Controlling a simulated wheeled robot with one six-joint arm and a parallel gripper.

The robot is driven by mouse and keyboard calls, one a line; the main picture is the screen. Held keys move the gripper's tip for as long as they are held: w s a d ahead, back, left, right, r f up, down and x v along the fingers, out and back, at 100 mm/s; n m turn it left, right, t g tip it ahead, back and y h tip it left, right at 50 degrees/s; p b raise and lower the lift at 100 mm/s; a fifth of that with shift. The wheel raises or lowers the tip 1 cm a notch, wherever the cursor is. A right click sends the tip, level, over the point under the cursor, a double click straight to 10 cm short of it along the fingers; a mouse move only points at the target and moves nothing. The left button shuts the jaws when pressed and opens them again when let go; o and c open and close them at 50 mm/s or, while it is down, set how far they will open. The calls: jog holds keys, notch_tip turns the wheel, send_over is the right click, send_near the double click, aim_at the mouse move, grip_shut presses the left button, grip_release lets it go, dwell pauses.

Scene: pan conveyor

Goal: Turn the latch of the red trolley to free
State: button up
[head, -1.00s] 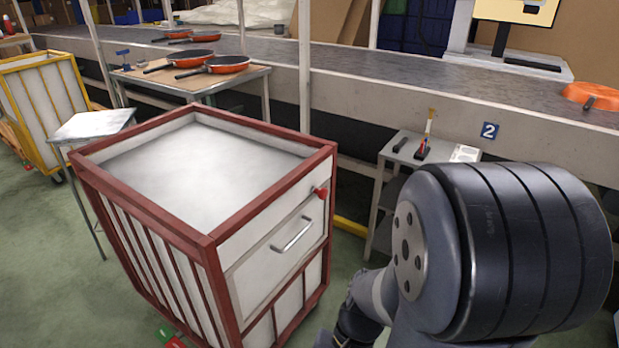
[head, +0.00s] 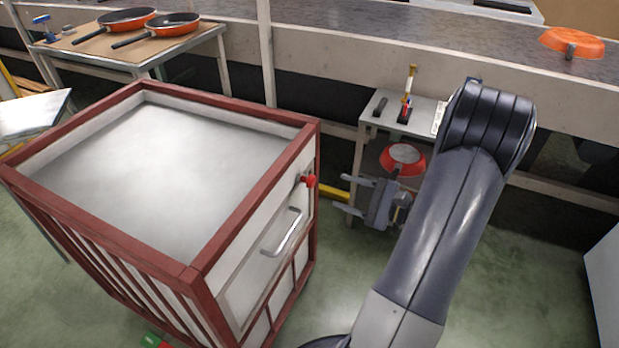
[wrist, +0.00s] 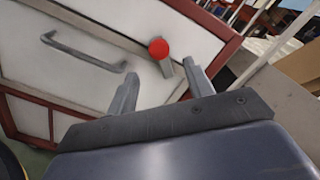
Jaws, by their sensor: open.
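The red trolley (head: 215,243) stands at the left of the head view, with a red frame and white panels. Its red latch knob (head: 309,181) is near the top right corner of the front panel, above a grey bar handle (head: 282,232). In the wrist view the round red latch knob (wrist: 158,49) sits on a short grey lever (wrist: 166,67). My gripper (head: 347,192) is open and empty, to the right of the latch in the head view. In the wrist view its two fingers (wrist: 160,88) point toward the panel, with the knob beyond the gap and apart from them.
A small grey stand (head: 374,134) with tools on top and a red pan (head: 403,158) below is behind my gripper. A table (head: 69,48) with pans is at the back left. The conveyor (head: 360,32) runs behind. Green floor is open at the right front.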

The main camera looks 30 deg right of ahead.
aim_at(314, 183)
jog(key=b+x, duration=0.1)
jog(key=x, duration=0.8)
jog(key=shift+w+a, duration=0.15)
jog(key=shift+a, duration=0.05)
jog(key=shift+c, duration=0.3)
grip_shut()
